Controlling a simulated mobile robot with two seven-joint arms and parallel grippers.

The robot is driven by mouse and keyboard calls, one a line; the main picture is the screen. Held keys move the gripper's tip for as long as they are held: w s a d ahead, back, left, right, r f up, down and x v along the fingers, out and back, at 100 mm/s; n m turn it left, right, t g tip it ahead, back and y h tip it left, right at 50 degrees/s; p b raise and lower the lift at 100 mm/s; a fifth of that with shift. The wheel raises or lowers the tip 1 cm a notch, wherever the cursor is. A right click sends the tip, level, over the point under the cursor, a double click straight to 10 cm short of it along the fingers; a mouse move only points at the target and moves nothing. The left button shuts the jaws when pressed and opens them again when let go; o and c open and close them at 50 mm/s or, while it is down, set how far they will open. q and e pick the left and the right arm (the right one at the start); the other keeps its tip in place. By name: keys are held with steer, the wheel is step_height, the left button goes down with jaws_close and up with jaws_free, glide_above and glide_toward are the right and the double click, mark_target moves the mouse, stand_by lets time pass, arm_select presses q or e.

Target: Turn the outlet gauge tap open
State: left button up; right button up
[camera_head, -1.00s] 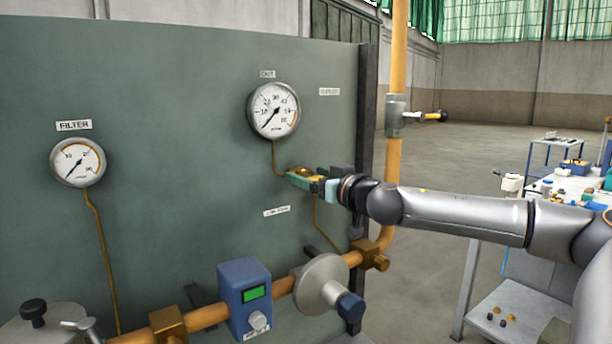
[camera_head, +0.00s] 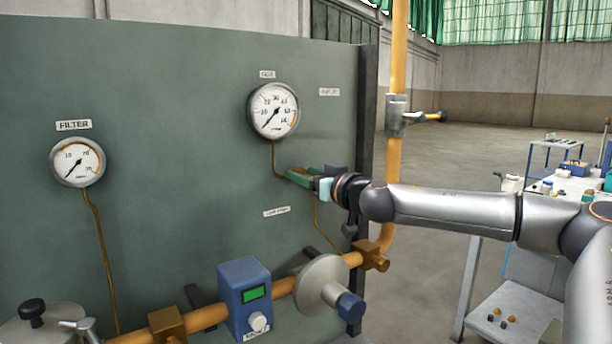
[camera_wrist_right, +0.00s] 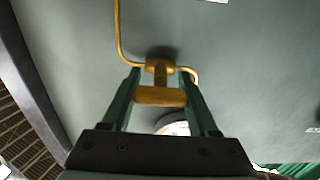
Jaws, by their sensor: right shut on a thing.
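The outlet gauge (camera_head: 274,110) is a round white dial on the green panel, and a thin brass pipe runs down from it. The tap (camera_wrist_right: 160,96) is a small brass body with a crossbar handle on this pipe, seen in the right wrist view. My right gripper (camera_head: 299,177) reaches in from the right below the gauge. In the wrist view its green fingers (camera_wrist_right: 160,73) are shut on the tap handle, one on each side. In the head view the fingers hide the tap. My left gripper is out of view.
A filter gauge (camera_head: 78,162) is on the panel's left. Below, an orange pipe (camera_head: 208,316) carries a blue box (camera_head: 245,297) and a grey disc-shaped body (camera_head: 321,284). A cluttered bench (camera_head: 560,185) stands at the right. The panel's middle is clear.

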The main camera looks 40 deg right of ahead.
steer(key=c, duration=0.8)
steer(key=shift+o, duration=0.2)
steer(key=shift+f+n, duration=0.1)
steer(key=shift+n, duration=0.2)
steer(key=n+b, duration=0.1)
steer(key=n, duration=0.2)
steer(key=shift+a, duration=0.1)
steer(key=n, duration=0.5)
steer(key=shift+a+b, duration=0.1)
steer(key=shift+b, duration=0.25)
steer(key=n, duration=0.4)
steer(key=shift+f+n, duration=0.15)
steer(key=shift+n, duration=2.45)
